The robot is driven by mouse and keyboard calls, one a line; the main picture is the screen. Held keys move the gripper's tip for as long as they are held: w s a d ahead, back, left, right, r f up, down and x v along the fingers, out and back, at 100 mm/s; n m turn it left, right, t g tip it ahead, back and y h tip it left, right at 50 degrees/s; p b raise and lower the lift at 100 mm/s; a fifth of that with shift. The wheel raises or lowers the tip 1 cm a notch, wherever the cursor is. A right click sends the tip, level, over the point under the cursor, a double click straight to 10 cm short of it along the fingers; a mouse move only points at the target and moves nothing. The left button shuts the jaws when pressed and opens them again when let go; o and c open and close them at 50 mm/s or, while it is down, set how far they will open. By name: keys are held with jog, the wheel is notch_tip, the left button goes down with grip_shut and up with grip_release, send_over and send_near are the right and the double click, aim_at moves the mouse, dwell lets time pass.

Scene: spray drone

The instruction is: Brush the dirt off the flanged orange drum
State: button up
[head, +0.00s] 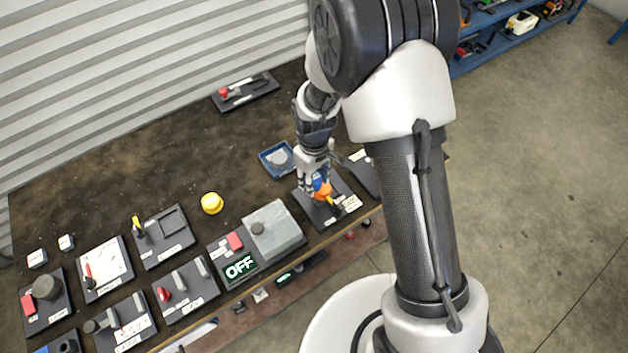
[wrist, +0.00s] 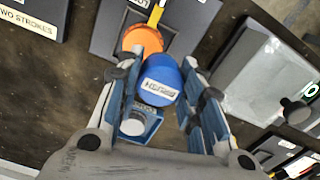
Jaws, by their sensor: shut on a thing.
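My gripper (head: 317,181) is shut on a blue rounded piece with a white label (wrist: 160,78); the fingers press on its two sides in the wrist view. The label's text is too small to read surely. The orange drum (wrist: 143,38) lies just beyond the blue piece, over a dark plate (wrist: 104,30), and also shows below my gripper in the head view (head: 323,190). A yellow bar (wrist: 156,13) is beside the drum. The blue piece partly covers the drum, and I cannot tell if they touch. No dirt can be made out.
A blue tray (head: 265,163) with a grey round thing stands left of my gripper. Several labelled dark plates crowd the left front. A yellow knob (head: 211,203) stands apart.

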jog(key=shift+a+r+p, duration=0.1)
jog(key=shift+r+p, duration=1.25)
jog(key=shift+r, duration=0.85)
